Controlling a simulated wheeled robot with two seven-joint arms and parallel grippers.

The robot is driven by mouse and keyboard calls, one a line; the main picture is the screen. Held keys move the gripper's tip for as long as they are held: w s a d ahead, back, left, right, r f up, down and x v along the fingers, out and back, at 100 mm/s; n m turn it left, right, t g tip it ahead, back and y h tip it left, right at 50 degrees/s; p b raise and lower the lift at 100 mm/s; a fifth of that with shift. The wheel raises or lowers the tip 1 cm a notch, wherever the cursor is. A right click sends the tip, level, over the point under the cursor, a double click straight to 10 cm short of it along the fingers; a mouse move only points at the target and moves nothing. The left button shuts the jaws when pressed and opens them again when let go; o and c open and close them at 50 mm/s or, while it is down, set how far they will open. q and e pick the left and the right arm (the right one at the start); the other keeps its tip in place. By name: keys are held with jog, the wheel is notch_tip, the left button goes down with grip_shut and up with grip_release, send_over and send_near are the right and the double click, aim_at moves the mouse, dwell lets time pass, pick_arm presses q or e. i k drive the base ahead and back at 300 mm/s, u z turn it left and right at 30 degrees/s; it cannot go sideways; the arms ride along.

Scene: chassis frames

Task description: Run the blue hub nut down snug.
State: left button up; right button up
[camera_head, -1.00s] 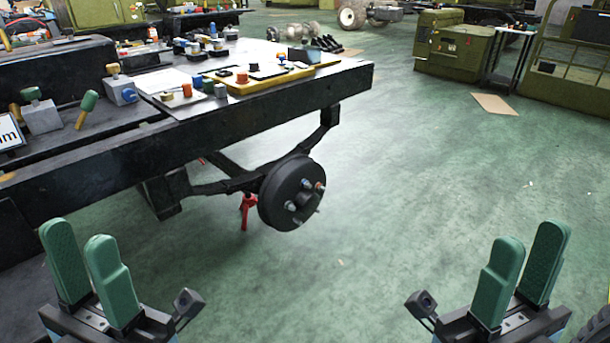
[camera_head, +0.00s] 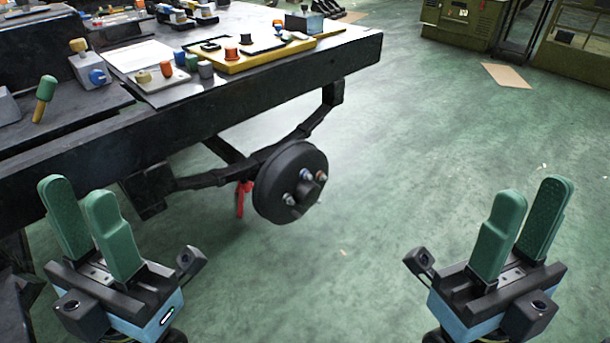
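The dark round wheel hub (camera_head: 272,185) hangs on the axle below the frame's near corner, at the middle of the head view. Its outer face is turned to the right. Several studs or nuts stand out of that face. One has a bluish tint (camera_head: 304,173), one looks orange-brown (camera_head: 321,176) and one is pale grey (camera_head: 289,199). They are too small to tell how far each is threaded on. My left gripper (camera_head: 81,194) is at the lower left, fingers up, open and empty. My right gripper (camera_head: 534,190) is at the lower right, open and empty. Both are well apart from the hub.
The black chassis frame (camera_head: 270,101) crosses the left and upper middle. A red stand (camera_head: 242,197) is behind the hub. Green floor right of the hub is clear.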

aim_at(302, 174)
jog(key=z, duration=1.9)
jog(key=k, duration=1)
jog(key=u, duration=1.2)
jog(key=i, duration=1.9)
jog(key=u, duration=0.95)
